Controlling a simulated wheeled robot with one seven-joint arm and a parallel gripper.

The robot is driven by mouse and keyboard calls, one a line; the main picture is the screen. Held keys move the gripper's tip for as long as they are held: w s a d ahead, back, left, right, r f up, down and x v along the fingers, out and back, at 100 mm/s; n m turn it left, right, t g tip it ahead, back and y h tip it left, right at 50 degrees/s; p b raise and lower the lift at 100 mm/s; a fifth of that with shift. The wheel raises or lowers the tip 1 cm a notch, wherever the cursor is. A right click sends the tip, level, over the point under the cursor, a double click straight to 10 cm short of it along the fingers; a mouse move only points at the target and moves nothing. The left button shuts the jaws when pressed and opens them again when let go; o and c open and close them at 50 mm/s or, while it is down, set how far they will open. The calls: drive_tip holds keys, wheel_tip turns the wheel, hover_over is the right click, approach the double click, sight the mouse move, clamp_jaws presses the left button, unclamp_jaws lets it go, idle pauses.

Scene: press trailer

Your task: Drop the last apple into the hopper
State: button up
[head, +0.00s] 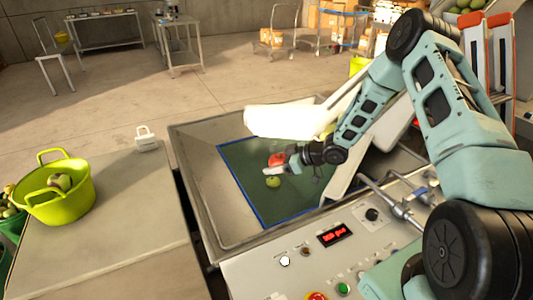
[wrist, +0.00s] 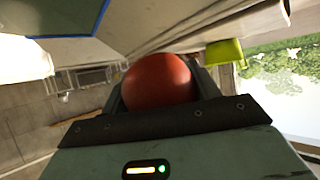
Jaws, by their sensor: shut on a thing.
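A red apple (head: 277,159) is held between the two fingers of my gripper (head: 292,163), over the hopper (head: 205,172). The hopper is a grey metal basin with a green, blue-edged floor (head: 240,165). The red apple (wrist: 160,80) fills the space between the fingers in the wrist view. A yellow-green apple (head: 273,182) shows just below the gripper, against the green floor. Part of the hopper's right side is hidden by my arm and white parts.
A lime-green basket (head: 50,207) with at least one apple (head: 60,181) in it stands on the left table (head: 115,225). A white object (head: 146,138) is near that table's far edge. A control panel (head: 325,255) with buttons and a red display fronts the hopper. White panels (head: 285,119) overhang its far side.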

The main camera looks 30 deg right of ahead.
drive_tip(key=shift+w+f, duration=0.2)
drive_tip(key=shift+f, duration=0.1)
wheel_tip(320, 180, down, 5)
drive_tip(key=b, duration=0.4)
drive_tip(key=shift+f+b, duration=0.15)
drive_tip(key=shift+b, duration=0.2)
drive_tip(key=o, duration=1.2)
drive_tip(key=shift+c, duration=0.2)
drive_tip(key=shift+s, duration=0.1)
drive_tip(key=b+v, duration=0.1)
drive_tip(key=v, duration=1.6)
drive_tip(key=shift+s, duration=0.15)
